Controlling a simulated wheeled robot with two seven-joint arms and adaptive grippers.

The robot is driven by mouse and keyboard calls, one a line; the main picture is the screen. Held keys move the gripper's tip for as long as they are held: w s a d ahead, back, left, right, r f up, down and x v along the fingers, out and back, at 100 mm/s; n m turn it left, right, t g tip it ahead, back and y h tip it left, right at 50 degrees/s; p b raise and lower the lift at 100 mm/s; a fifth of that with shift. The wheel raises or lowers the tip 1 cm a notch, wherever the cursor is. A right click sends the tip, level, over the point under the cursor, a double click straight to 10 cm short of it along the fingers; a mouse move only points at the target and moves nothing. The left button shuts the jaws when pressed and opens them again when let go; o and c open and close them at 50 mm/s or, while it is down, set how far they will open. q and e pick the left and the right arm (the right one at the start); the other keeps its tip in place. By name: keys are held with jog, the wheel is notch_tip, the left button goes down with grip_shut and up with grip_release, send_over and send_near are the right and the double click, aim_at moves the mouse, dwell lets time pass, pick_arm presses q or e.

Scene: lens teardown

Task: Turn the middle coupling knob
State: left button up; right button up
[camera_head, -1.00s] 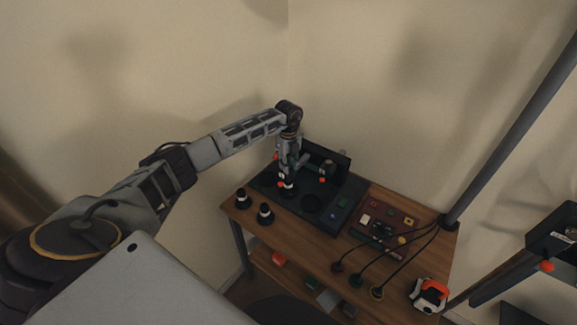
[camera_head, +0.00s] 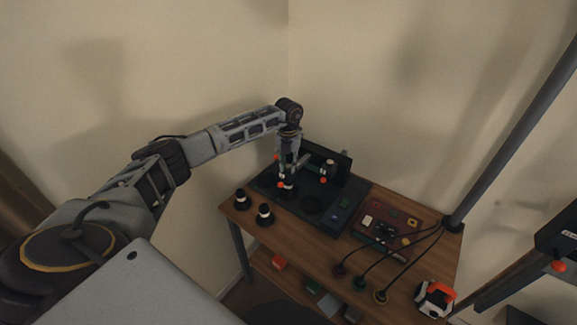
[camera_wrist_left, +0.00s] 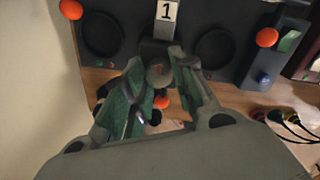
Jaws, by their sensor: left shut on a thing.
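The dark coupling station (camera_head: 268,183) lies at the back left of the wooden bench. My left gripper (camera_head: 284,178) points down over it; it also shows in the left wrist view (camera_wrist_left: 158,85). Its green-lined fingers are closed around a grey rounded piece with a faint red mark, which I take as the middle coupling knob (camera_wrist_left: 157,72). The knob sits below a white label reading 1 (camera_wrist_left: 166,10), between two round black recesses, one left (camera_wrist_left: 103,35) and one right (camera_wrist_left: 212,50). In the head view the fingers hide the knob. My right gripper is not in view.
Two black-and-white cylinders (camera_head: 265,215) stand at the bench's front left. A reddish-brown board with small parts (camera_head: 378,228) lies to the right, with cables near it. An orange-and-white device (camera_head: 433,298) sits at the front right.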

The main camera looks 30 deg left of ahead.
aim_at(288, 165)
pick_arm(q)
jog(key=shift+m, duration=0.9)
jog(key=o, duration=1)
jog(key=shift+o, duration=0.2)
notch_tip(288, 165, up, 12)
dwell(0.5)
